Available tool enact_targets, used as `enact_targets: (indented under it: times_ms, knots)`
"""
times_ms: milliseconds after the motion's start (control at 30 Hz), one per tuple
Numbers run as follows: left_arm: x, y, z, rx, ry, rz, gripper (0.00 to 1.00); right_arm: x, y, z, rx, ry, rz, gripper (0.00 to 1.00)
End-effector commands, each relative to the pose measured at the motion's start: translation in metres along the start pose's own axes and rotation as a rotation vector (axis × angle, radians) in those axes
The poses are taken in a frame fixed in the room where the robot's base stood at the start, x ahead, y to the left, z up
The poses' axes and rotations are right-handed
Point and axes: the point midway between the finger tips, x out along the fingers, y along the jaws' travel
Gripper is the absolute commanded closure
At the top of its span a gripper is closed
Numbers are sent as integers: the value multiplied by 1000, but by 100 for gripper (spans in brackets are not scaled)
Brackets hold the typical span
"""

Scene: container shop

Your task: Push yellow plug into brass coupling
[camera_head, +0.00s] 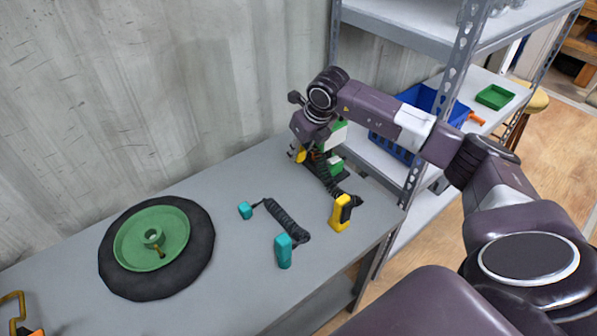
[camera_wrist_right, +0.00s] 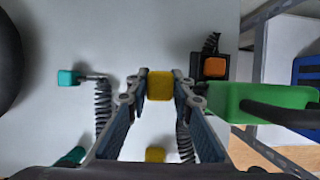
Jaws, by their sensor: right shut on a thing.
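My right gripper (camera_head: 300,152) is at the back right of the grey table. It is shut on the yellow plug (camera_wrist_right: 160,85), which sits between the fingertips in the wrist view; a small part of the plug (camera_head: 300,156) shows in the head view. A black coiled hose (camera_head: 325,175) runs from near the gripper to a yellow handle (camera_head: 341,212). I cannot make out a brass coupling by the plug. A brass-coloured stem (camera_head: 159,252) shows in the wheel's green hub. My left gripper is not in view.
A green unit (camera_wrist_right: 262,100) stands right of my gripper. A black fitting with an orange square (camera_wrist_right: 215,67) is close by. A teal plug (camera_head: 245,210) and teal handle (camera_head: 283,250) lie on the table. A wheel (camera_head: 120,279) lies left. A blue crate (camera_head: 420,97) is on the shelf.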

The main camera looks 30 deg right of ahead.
Motion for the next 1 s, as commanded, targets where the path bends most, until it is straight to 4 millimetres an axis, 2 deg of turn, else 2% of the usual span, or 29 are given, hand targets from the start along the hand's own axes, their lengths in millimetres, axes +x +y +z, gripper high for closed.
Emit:
enact_targets:
  times_ms: [100,200,400,600,1000]
  knots:
    - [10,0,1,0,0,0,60,-30,0,14,0,-8,0,100]
    - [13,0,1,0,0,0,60,-52,0,23,0,-7,0,100]
    - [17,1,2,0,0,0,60,-79,0,33,1,-2,0,100]
    - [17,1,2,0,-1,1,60,-88,0,36,1,0,0,100]
    - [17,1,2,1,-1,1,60,-87,2,36,-3,1,3,100]
